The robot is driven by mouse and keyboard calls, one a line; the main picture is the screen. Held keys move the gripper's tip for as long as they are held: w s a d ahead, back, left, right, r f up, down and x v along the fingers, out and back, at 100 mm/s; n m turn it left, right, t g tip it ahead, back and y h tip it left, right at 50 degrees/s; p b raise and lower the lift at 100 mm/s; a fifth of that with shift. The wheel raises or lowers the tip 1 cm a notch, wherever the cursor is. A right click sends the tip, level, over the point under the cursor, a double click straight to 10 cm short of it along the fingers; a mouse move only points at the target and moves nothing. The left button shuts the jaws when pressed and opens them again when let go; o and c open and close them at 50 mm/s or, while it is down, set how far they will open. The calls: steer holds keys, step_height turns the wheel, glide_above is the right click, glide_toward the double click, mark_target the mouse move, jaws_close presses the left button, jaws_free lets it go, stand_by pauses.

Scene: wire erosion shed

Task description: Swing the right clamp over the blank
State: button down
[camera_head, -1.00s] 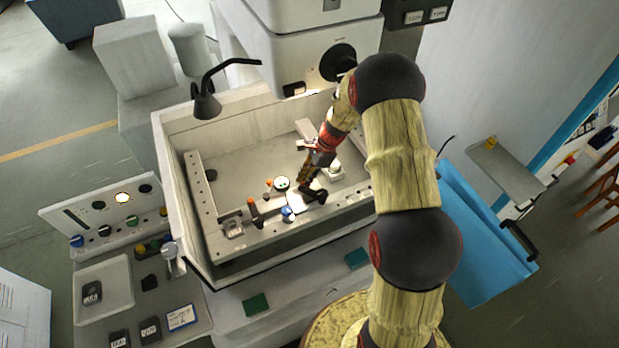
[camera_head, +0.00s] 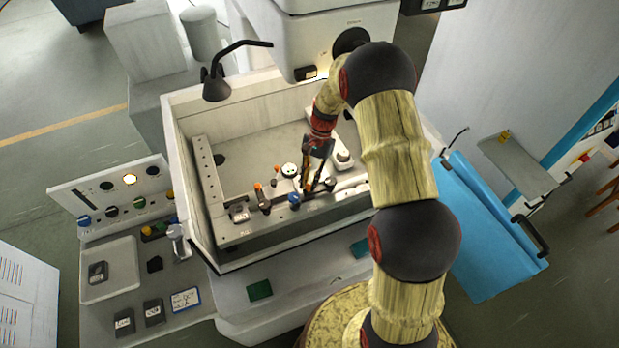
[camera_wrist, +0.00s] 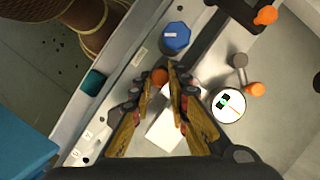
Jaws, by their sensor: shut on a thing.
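My gripper (camera_head: 309,187) reaches down into the machine's open tank near its front rail. In the wrist view my gripper (camera_wrist: 162,80) has its fingers shut around an orange knob (camera_wrist: 160,75), which appears to be the right clamp's handle; the rest of that clamp is mostly hidden by the fingers. A pale block (camera_wrist: 166,129), possibly the blank, lies below and between the fingers, partly covered. The left clamp, dark with an orange knob (camera_wrist: 266,15), stands apart; it also shows in the head view (camera_head: 263,199).
A blue knob (camera_wrist: 176,37) sits close beside the fingers on the rail. A round dial (camera_wrist: 228,106) and a small orange-tipped lever (camera_wrist: 254,89) stand on the other side. A black lamp (camera_head: 216,85) overhangs the tank's back left. Tank walls (camera_head: 188,190) surround the work area.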

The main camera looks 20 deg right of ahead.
steer(key=shift+s+a+n, duration=0.1)
steer(key=shift+s+n, duration=0.35)
steer(key=shift+n, duration=0.25)
steer(key=shift+g, duration=0.3)
steer(key=c, duration=1.7)
jaws_free()
